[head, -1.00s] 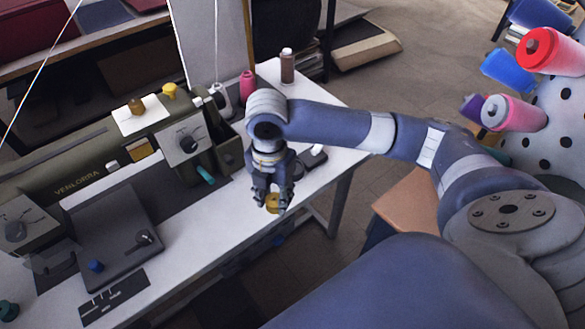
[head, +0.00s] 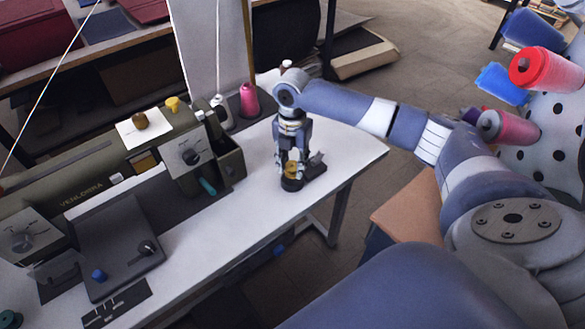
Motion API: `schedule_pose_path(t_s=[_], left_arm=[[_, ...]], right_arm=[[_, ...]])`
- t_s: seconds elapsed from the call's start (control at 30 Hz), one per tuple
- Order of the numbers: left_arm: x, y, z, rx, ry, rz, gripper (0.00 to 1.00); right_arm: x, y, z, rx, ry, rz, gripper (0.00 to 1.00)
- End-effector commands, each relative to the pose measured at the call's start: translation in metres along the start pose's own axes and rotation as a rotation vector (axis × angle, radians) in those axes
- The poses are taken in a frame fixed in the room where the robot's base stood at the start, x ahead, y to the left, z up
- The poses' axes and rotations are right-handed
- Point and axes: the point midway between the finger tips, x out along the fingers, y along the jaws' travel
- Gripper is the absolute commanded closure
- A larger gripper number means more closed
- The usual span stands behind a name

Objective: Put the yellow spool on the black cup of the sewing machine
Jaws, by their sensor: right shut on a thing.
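My right gripper (head: 292,176) is shut on the yellow spool (head: 292,168), which shows partly between its fingers. The gripper points down over the right end of the white table, to the right of the olive-green sewing machine (head: 95,185). A black round piece, apparently the black cup (head: 292,184), sits on the table just below the spool. The fingers hide part of it, and I cannot tell whether the spool touches it. My left gripper is not in view.
A pink thread cone (head: 249,100) and a white one (head: 221,113) stand behind the machine. A yellow knob-like piece (head: 172,104) is on the machine's top. The white table (head: 345,158) is clear to the right of the gripper. A brown stool (head: 408,205) stands beyond its edge.

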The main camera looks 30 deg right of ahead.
Motion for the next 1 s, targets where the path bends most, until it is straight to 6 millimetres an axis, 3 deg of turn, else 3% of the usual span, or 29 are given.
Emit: schedule_pose_path(t_s=[0.2,0.53,0.57,0.63,1.0], left_arm=[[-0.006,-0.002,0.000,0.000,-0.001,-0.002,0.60],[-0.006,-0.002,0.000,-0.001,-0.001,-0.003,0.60],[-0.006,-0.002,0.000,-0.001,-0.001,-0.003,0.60],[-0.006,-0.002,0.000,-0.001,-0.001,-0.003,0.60],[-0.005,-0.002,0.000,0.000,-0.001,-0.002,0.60]], right_arm=[[0.027,-0.001,-0.001,0.000,0.000,-0.002,0.80],[0.030,-0.001,-0.001,0.000,0.000,-0.001,0.80],[0.031,-0.001,-0.001,0.000,0.000,-0.001,0.65],[0.031,-0.001,-0.001,0.000,0.000,-0.001,0.49],[0.029,0.000,-0.001,0.000,-0.001,0.000,0.47]])
